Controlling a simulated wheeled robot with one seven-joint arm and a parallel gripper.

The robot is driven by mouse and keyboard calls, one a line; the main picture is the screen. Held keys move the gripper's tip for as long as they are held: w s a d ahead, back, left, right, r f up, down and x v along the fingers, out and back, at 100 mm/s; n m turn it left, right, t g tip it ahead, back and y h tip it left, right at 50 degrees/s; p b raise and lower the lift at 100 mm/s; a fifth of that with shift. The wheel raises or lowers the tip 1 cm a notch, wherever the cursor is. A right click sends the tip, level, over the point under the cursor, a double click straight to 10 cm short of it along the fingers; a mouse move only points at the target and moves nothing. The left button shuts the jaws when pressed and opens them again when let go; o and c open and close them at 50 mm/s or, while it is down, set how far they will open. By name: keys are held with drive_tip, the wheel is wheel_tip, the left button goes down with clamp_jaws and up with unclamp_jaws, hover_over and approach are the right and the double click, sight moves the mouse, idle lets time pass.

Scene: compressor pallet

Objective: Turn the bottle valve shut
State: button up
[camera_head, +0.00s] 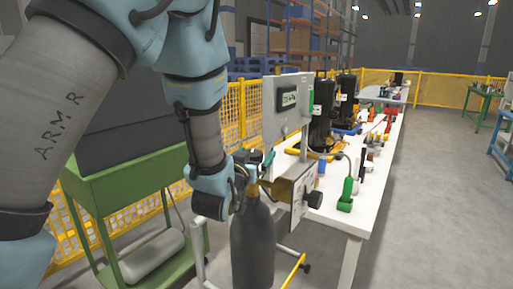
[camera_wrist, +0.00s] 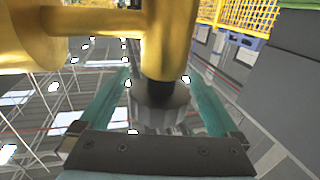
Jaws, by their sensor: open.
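The dark grey gas bottle (camera_head: 252,245) stands upright at the bottom middle of the head view. Its brass valve (camera_head: 252,189) is at the top, partly hidden by my wrist and gripper. My gripper (camera_head: 258,168) is at the valve, with its teal fingers showing. In the wrist view the brass valve body (camera_wrist: 168,35) fills the upper part, with a black stem leading to a round grey knob (camera_wrist: 160,100). The teal fingers of my gripper (camera_wrist: 158,84) are open, one on each side of the knob. I cannot tell whether they touch it.
A white workbench (camera_head: 345,215) holding several tools and fittings runs away to the right. A grey panel box (camera_head: 286,105) with a display stands behind the valve. A green cart (camera_head: 110,185) is at left. Yellow mesh fencing (camera_head: 440,88) is behind.

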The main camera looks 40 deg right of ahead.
drive_tip(key=shift+w+d, duration=0.3)
drive_tip(key=shift+d, duration=0.25)
drive_tip(key=c, duration=1.4)
drive_tip(key=shift+o, duration=0.2)
